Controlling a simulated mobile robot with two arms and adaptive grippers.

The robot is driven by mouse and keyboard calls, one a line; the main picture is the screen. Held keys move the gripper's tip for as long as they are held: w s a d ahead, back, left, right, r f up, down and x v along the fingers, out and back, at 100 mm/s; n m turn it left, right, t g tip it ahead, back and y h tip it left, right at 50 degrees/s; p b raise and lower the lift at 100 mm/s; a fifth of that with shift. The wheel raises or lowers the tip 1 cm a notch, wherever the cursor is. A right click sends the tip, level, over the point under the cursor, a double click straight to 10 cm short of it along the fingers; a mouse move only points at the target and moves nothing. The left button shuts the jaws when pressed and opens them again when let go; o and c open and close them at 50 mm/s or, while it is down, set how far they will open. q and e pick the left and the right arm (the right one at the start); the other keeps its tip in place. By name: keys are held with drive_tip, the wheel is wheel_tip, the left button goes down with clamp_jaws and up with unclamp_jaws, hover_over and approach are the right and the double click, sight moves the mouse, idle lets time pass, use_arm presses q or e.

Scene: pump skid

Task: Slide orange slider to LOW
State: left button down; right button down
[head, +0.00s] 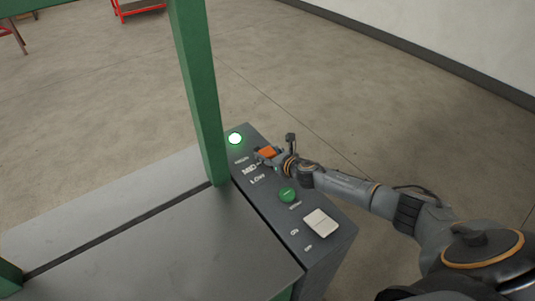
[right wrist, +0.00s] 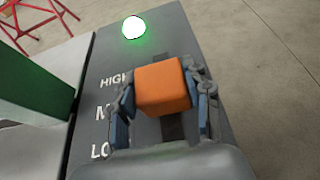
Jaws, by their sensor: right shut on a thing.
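The orange slider (head: 267,152) is a block on the grey control panel (head: 270,208). Its slot runs beside the printed labels HIGH, MID and LOW. In the right wrist view the slider (right wrist: 163,87) sits between the HIGH and MID labels, and the dark slot shows below it toward LOW. My right gripper (head: 268,155) is shut on the slider, with a finger on each side in the right wrist view (right wrist: 165,100). My left gripper is not in view.
A lit green lamp (head: 235,138) is at the panel's far end. A green button (head: 287,194) and a white rocker switch (head: 320,222) are nearer. A green post (head: 200,90) rises close to the panel's left edge. Open floor lies to the right.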

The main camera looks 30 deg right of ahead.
drive_tip(key=shift+s+d+f+p, duration=0.1)
drive_tip(key=shift+s+d+p, duration=0.15)
drive_tip(key=shift+s, duration=1.1)
drive_tip(key=shift+s+d+p, duration=0.1)
drive_tip(key=shift+s+p, duration=0.1)
drive_tip(key=shift+s, duration=1.15)
drive_tip(key=c, duration=0.6)
unclamp_jaws()
drive_tip(key=shift+s, duration=0.1)
